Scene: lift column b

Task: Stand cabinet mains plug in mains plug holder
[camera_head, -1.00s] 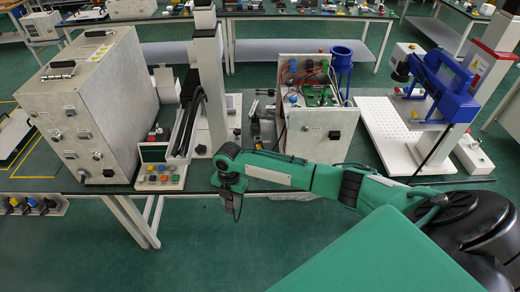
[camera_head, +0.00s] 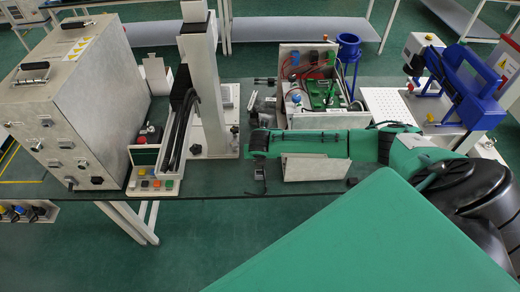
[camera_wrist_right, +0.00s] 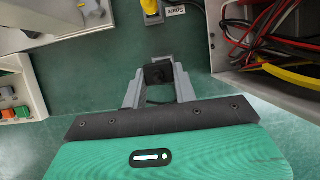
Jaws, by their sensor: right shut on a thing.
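My right gripper (camera_wrist_right: 158,80) reaches in from the right in the head view (camera_head: 259,174), low over the front part of the green bench. In the right wrist view its two grey fingers are shut on a small black plug (camera_wrist_right: 157,73), held between the fingertips. In the head view the plug is too small and dark to make out clearly. My left gripper is not in view.
An open metal box with red and black wires (camera_wrist_right: 268,30) stands close right of the gripper in the wrist view. In the head view, a lift column (camera_head: 207,90) and a button panel (camera_head: 155,184) stand left, beside a large grey cabinet (camera_head: 75,110). Bare bench (camera_head: 218,176) lies between.

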